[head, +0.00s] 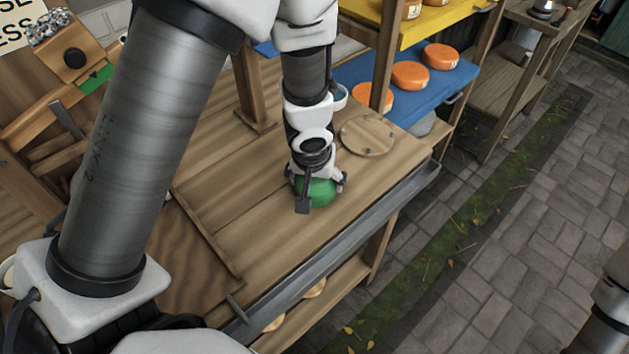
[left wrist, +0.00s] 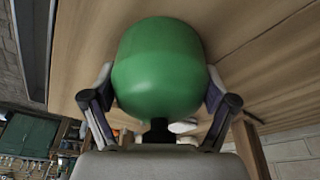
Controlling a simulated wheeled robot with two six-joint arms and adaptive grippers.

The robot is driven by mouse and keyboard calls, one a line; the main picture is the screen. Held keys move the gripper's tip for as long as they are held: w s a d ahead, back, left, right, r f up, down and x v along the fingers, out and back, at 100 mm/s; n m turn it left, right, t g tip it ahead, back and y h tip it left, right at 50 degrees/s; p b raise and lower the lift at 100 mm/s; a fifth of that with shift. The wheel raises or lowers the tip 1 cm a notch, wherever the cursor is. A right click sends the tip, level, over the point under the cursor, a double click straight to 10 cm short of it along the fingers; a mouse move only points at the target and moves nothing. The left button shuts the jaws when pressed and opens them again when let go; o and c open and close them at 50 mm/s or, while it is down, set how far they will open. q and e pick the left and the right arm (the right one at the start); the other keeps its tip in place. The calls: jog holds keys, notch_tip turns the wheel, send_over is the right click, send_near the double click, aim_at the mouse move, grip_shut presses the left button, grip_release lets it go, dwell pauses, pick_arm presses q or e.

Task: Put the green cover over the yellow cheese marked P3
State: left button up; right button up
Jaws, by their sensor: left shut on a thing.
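The green cover (head: 321,191) is a rounded green dome at the wooden table, near its front edge. My left gripper (head: 318,186) is above it, shut on it, with fingers on either side. In the left wrist view the green cover (left wrist: 158,70) fills the space between the fingers of the left gripper (left wrist: 158,100). Whether its rim touches the table I cannot tell. No yellow cheese marked P3 can be made out; anything under the cover is hidden. My right gripper is not in view.
A round wooden board (head: 367,136) lies on the table (head: 275,230), right of the cover. Behind it, a blue shelf (head: 455,82) holds orange cheeses (head: 410,76), below a yellow shelf (head: 455,22). A grey rail (head: 345,245) runs along the front edge.

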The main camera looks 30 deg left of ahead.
aim_at(312, 188)
pick_arm(q)
jog(key=shift+s+d+r, duration=0.1)
jog(key=shift+s+r, duration=0.05)
jog(key=shift+s+f+b, duration=0.15)
jog(key=shift+f+b, duration=0.05)
jog(key=shift+b, duration=0.1)
jog(key=o, duration=1.2)
jog(key=shift+w, duration=0.2)
jog(key=shift+s, duration=0.15)
jog(key=p+v, duration=1.2)
jog(key=shift+r, duration=0.3)
jog(key=shift+f, duration=0.1)
